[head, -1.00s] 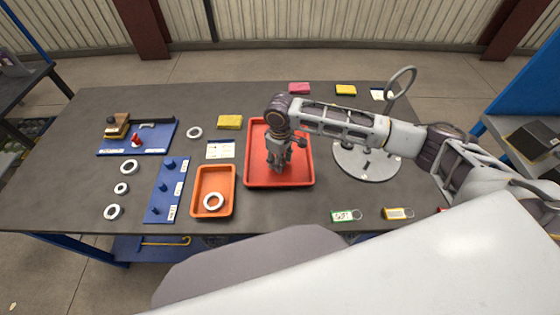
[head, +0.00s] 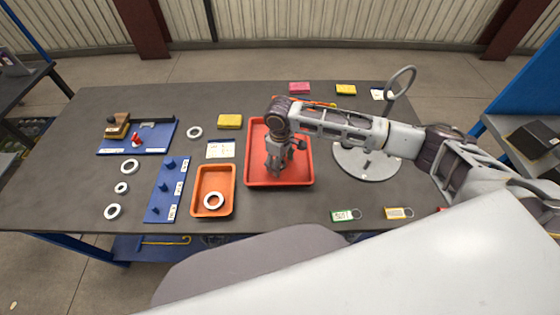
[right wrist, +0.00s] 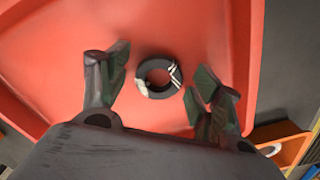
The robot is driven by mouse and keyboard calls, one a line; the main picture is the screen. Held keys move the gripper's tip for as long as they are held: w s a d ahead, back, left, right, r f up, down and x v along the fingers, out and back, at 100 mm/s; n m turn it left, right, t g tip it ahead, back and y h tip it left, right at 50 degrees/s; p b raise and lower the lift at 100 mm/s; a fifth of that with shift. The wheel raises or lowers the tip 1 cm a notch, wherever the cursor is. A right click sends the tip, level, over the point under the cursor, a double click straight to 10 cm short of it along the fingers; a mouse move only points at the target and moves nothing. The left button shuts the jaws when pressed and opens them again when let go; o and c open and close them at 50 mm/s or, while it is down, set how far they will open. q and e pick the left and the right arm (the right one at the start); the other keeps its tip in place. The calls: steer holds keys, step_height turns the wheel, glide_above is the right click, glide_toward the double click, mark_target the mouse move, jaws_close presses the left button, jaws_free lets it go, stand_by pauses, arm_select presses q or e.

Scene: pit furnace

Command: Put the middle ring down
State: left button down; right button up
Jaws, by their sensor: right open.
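A dark ring (right wrist: 159,77) with white marks lies in the red tray (right wrist: 60,60) in the right wrist view. My right gripper (right wrist: 160,90) is open, with one finger on each side of the ring and a gap to both. In the head view my right gripper (head: 279,168) points down into the red tray (head: 252,180), and the dark ring there is hidden or too small to tell. My left gripper is not in view.
An orange tray (head: 231,200) holding a pale ring (head: 213,201) stands left of the red tray. A blue peg board (head: 155,205) and several pale rings are further left. A round grey stand (head: 370,170) is at right.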

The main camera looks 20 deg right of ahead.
steer(key=shift+r, duration=0.1)
step_height(320, 180, up, 12)
stand_by(0.8)
stand_by(0.6)
